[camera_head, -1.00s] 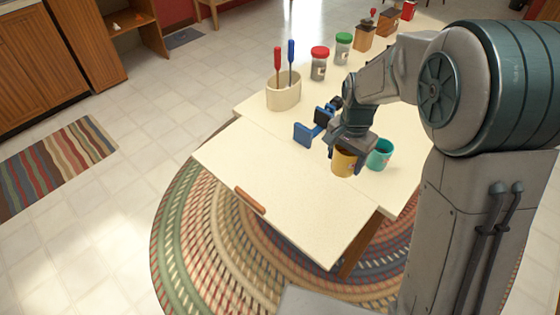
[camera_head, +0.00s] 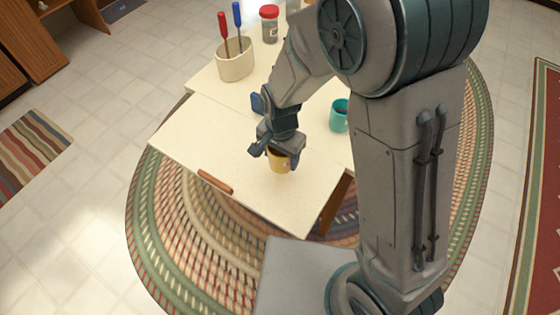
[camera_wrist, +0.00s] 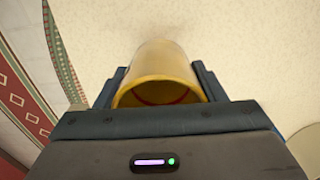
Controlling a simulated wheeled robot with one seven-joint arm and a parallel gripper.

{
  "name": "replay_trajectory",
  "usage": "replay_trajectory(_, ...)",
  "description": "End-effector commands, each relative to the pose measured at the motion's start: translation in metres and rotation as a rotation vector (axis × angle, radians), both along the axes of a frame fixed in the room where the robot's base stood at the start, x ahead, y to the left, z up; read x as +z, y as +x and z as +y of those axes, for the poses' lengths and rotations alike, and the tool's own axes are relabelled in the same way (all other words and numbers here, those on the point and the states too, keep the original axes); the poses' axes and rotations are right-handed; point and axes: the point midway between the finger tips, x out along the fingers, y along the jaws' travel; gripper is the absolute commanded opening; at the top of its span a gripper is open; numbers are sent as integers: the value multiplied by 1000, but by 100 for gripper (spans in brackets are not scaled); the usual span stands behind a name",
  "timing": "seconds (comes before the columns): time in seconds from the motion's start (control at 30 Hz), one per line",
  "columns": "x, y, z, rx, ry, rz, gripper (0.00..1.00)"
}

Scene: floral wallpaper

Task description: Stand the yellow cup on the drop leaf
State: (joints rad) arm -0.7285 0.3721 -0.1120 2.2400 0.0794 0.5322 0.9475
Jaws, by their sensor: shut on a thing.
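The yellow cup (camera_head: 279,161) is between the fingers of my gripper (camera_head: 277,150), over the cream drop leaf (camera_head: 215,150) at the near end of the table. My gripper is shut on the cup. In the wrist view the cup (camera_wrist: 165,72) sits upright between the two dark fingers (camera_wrist: 160,88), its open rim toward the camera, with the cream surface beyond it. I cannot tell whether its base touches the leaf. The leaf is raised level with the table top and has a brown wooden handle (camera_head: 215,181) at its front edge.
A teal cup (camera_head: 339,116) stands to the right. A blue object (camera_head: 257,103) is partly hidden behind my arm. A cream holder (camera_head: 235,63) with red and blue handled tools and a red-lidded jar (camera_head: 269,24) stand farther back. The leaf's left part is clear.

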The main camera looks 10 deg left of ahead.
Motion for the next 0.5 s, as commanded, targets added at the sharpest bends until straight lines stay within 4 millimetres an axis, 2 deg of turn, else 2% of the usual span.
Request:
replay_trajectory(0.3,-35,-1,0,-1,-2,2,37)
replay_trajectory(0.5,-41,-1,0,-1,0,0,37)
